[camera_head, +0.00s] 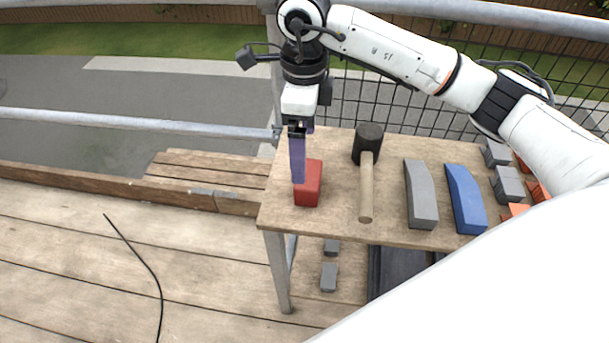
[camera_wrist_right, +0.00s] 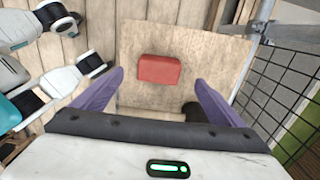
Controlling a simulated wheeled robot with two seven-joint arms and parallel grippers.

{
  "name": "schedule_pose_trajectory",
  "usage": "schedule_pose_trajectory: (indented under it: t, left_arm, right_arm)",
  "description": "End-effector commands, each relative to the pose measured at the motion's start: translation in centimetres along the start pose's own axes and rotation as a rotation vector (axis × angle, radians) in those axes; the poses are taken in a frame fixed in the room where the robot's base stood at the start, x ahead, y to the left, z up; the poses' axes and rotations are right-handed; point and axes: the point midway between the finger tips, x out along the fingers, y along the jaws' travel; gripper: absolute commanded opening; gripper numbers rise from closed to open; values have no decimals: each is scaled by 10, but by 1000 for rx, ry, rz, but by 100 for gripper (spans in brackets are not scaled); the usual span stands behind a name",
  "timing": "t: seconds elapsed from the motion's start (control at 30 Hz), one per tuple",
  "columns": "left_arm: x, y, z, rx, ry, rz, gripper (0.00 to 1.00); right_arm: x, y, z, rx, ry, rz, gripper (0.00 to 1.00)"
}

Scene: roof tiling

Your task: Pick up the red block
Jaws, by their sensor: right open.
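The red block (camera_head: 312,186) lies on the left end of the wooden table (camera_head: 335,232). In the right wrist view the red block (camera_wrist_right: 160,69) sits ahead of the fingers, near the middle. My right gripper (camera_head: 298,178) has purple fingers and points down at the block's left side, partly in front of it in the head view. In the wrist view my right gripper (camera_wrist_right: 160,88) is open, with its fingers wide apart and nothing between them. Whether the fingers touch the block cannot be told. My left gripper does not show in the head view.
A mallet (camera_head: 366,183) with a black head lies right of the block. A grey block (camera_head: 420,195) and a blue block (camera_head: 465,198) lie further right, then several grey and orange pieces. A mesh fence (camera_head: 400,105) stands behind the table.

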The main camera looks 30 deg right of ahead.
Motion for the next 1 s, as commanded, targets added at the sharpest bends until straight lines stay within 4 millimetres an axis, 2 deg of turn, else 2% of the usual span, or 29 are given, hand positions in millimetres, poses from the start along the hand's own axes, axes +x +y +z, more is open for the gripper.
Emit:
schedule_pose_trajectory:
  t: [0.3,0.47,0.7,1.0]
  left_arm:
    - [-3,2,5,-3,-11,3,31]
    - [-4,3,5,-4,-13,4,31]
    - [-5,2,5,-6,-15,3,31]
    - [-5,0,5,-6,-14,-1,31]
  right_arm:
    - [42,-1,-2,2,7,-3,92]
    - [57,0,-5,2,6,-2,92]
    - [92,1,-10,0,4,-1,92]
    - [100,0,-9,0,2,-3,92]
